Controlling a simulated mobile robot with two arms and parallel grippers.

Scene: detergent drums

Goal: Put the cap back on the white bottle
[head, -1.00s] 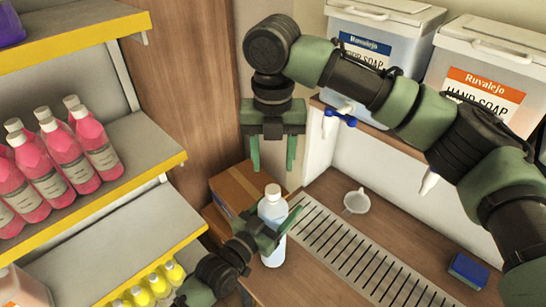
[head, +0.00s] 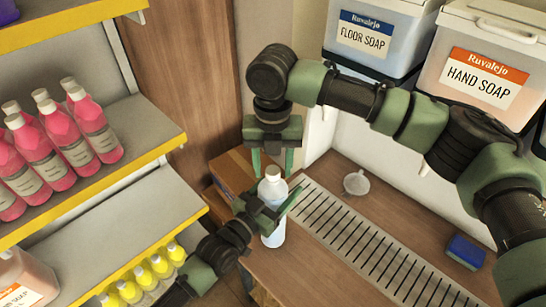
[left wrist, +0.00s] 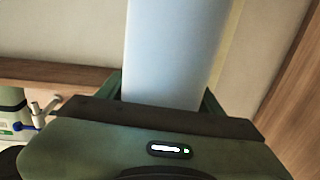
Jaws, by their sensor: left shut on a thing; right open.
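The white bottle (head: 273,239), pale and slightly bluish, stands upright near the left end of the counter. A whitish cap (head: 272,172) shows at its top; I cannot tell how tightly it sits. My left gripper (head: 270,214) is shut around the bottle's body. The left wrist view shows the bottle (left wrist: 172,50) filling the space between the fingers. My right gripper (head: 273,164) points down over the bottle, open, with one finger on each side of the cap in the picture. I cannot tell whether the fingers are level with the cap or behind it.
A brown box (head: 233,170) is behind the bottle. Soap drums (head: 483,75) stand above right. Shelves (head: 90,215) with pink and yellow bottles are at left.

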